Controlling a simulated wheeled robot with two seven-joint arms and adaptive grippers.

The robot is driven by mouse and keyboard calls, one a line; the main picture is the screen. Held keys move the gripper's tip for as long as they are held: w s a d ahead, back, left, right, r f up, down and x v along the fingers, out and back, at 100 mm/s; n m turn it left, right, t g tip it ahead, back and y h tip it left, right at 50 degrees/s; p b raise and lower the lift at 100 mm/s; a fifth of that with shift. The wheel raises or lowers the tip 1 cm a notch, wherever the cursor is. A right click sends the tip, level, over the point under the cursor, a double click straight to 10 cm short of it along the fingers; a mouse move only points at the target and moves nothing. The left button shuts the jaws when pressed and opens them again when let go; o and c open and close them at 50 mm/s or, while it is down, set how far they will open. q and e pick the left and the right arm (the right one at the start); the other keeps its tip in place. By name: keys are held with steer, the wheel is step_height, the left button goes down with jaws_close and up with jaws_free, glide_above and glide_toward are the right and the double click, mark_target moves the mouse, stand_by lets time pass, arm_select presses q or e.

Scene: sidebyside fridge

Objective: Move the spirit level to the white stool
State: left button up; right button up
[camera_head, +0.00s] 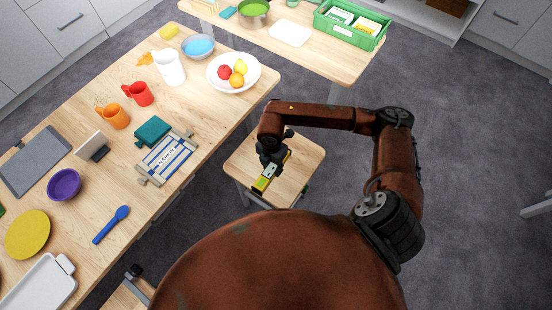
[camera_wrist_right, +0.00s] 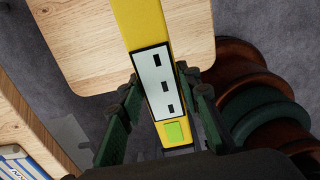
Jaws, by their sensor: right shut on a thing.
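The spirit level (camera_head: 264,184) is a yellow bar with a pale label; it also shows large in the right wrist view (camera_wrist_right: 143,25). My right gripper (camera_head: 271,165) is shut on it, with a dark green finger on each side of the bar in the wrist view. The stool (camera_head: 303,155) has a square light-wood top and pale legs, and lies directly beneath the gripper and level. Its top also shows behind the bar in the wrist view (camera_wrist_right: 85,50). I cannot tell whether the level touches it. My left gripper is not in view.
A second table (camera_head: 330,58) at the back holds a green crate (camera_head: 350,24).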

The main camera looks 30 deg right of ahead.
steer(key=w+d+f, duration=0.1)
steer(key=w+d, duration=0.1)
steer(key=w+d+f+b, duration=0.1)
steer(key=d+f, duration=0.1)
steer(key=d, duration=0.1)
steer(key=w+d+f, duration=0.1)
steer(key=w+d, duration=0.1)
steer(key=d, duration=0.1)
steer(key=shift+w+f, duration=0.3)
steer(key=shift+f, duration=0.1)
steer(key=f, duration=0.1)
steer(key=w+d+f, duration=0.1)
steer(key=d+f+b, duration=0.1)
steer(key=shift+w+d+f, duration=0.15)
steer(key=shift+w+f, duration=0.2)
steer(key=shift+w, duration=0.05)
steer(key=shift+w+d+f, duration=0.3)
steer(key=shift+d+f, duration=0.1)
steer(key=shift+f, duration=0.2)
steer(key=shift+w+d+f+b, duration=0.1)
steer(key=shift+f+b, duration=0.4)
steer(key=shift+f, duration=1.15)
steer(key=shift+f, duration=0.1)
steer(key=o, duration=1.3)
step_height(320, 180, up, 12)
steer(key=shift+r+p, duration=0.15)
steer(key=shift+p, duration=0.75)
